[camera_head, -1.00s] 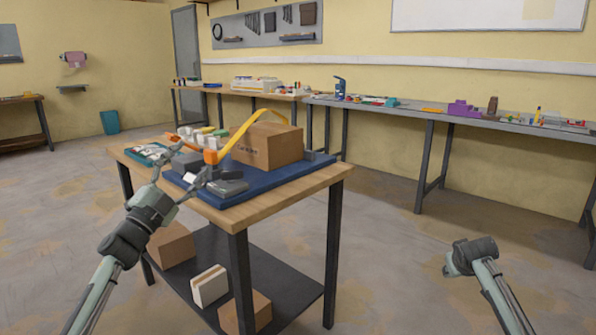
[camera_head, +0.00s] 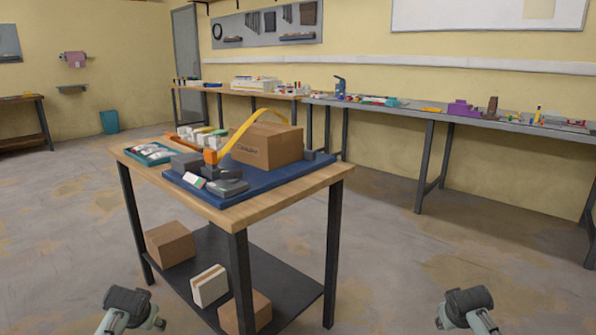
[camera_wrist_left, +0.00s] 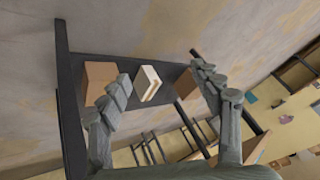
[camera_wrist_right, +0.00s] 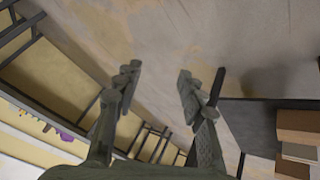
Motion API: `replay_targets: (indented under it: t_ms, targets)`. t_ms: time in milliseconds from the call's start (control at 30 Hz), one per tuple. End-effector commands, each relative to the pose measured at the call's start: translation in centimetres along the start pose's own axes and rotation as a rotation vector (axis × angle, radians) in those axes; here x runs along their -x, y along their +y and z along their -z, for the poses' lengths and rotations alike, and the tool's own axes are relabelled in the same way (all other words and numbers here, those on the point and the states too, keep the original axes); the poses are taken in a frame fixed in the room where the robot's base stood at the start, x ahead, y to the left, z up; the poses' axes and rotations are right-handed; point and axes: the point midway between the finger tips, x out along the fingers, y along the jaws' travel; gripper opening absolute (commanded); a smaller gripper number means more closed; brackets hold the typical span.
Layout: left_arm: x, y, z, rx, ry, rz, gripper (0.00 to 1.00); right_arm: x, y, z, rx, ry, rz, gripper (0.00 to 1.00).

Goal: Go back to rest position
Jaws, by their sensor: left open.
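My left gripper (camera_wrist_left: 158,82) is open and empty in the left wrist view. Its fingers stand apart, with the table's lower shelf in the background between them. My right gripper (camera_wrist_right: 158,72) is open and empty in the right wrist view, with floor behind its fingers. In the head view only my two arms show low in the picture, the left at bottom left and the right at bottom right. The fingers are hidden there. Both arms are clear of the tabletop.
A wooden table (camera_head: 318,182) stands ahead with a blue board (camera_head: 262,188), a cardboard box (camera_head: 268,147), a yellow strap and grey parts on it. Its dark lower shelf (camera_head: 290,290) holds cardboard boxes and a white box (camera_head: 209,286). Open floor lies on both sides.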

Motion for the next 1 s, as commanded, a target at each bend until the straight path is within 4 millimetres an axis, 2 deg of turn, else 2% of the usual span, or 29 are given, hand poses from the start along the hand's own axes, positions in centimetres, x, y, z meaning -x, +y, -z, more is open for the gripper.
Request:
replay_targets:
  t_ms: [33, 167, 233, 300, 400, 500, 600, 700, 1000]
  targets:
    - [-0.2, 1.6, -2.6, -0.012, -0.020, -0.018, 0.65, -0.2, -1.6, -2.7, 0.012, -0.021, 0.018, 0.40]
    - [0.2, 5.3, -9.7, -0.036, -0.070, -0.067, 0.65, 0.2, -5.3, -9.8, 0.036, -0.071, 0.068, 0.40]
    - [1.0, 7.5, -14.3, -0.047, -0.102, -0.099, 0.65, 1.1, -7.5, -14.3, 0.046, -0.103, 0.100, 0.40]
    - [2.4, 9.4, -19.0, -0.055, -0.137, -0.130, 0.65, 2.4, -9.4, -19.0, 0.054, -0.138, 0.132, 0.40]
    - [4.7, 11.5, -24.9, -0.060, -0.183, -0.170, 0.65, 4.8, -11.6, -24.9, 0.060, -0.185, 0.172, 0.40]
    - [7.1, 12.9, -29.3, -0.060, -0.222, -0.200, 0.65, 7.2, -13.0, -29.3, 0.059, -0.224, 0.201, 0.40]
    - [8.8, 13.6, -32.1, -0.058, -0.248, -0.217, 0.65, 8.9, -13.6, -32.1, 0.058, -0.250, 0.219, 0.40]
    - [9.7, 13.9, -33.3, -0.056, -0.261, -0.225, 0.65, 9.8, -13.9, -33.4, 0.056, -0.263, 0.227, 0.40]
    - [9.9, 13.9, -33.6, -0.057, -0.264, -0.227, 0.65, 10.0, -14.0, -33.6, 0.056, -0.266, 0.229, 0.40]
